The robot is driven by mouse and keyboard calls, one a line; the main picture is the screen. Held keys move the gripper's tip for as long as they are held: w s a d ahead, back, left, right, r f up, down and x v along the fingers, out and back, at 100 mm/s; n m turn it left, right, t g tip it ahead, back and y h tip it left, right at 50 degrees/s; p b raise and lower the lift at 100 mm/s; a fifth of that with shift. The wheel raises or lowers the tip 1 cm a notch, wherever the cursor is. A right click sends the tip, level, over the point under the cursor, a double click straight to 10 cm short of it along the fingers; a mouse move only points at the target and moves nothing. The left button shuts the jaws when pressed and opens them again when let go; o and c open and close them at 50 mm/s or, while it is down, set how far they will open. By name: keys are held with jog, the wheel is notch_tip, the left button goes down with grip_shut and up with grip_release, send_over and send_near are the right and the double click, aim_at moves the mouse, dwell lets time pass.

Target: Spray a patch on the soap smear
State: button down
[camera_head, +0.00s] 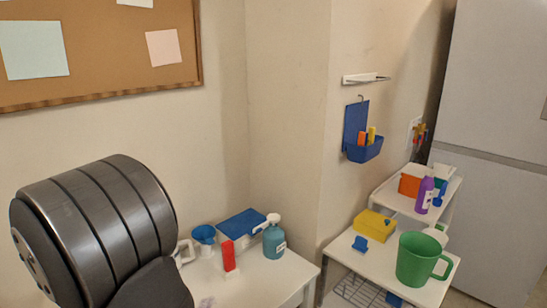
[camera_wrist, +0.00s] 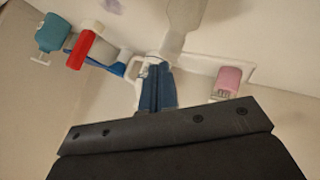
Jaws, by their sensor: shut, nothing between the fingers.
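A teal bottle with a white nozzle head (camera_head: 273,242) stands at the right rear of the white table; it also shows at the upper left of the wrist view (camera_wrist: 53,33). A faint purplish smear (camera_head: 207,302) lies on the tabletop near the bottom edge of the head view; a similar mark is at the top of the wrist view (camera_wrist: 112,5). My gripper (camera_wrist: 157,72) has its dark blue fingers together with nothing held. My arm hides the table's left part.
A pink bottle (camera_wrist: 228,82) shows in the wrist view. The right shelf holds a green jug (camera_head: 415,260) and yellow box (camera_head: 374,224).

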jog(key=shift+r, duration=3)
jog(key=shift+f, duration=0.1)
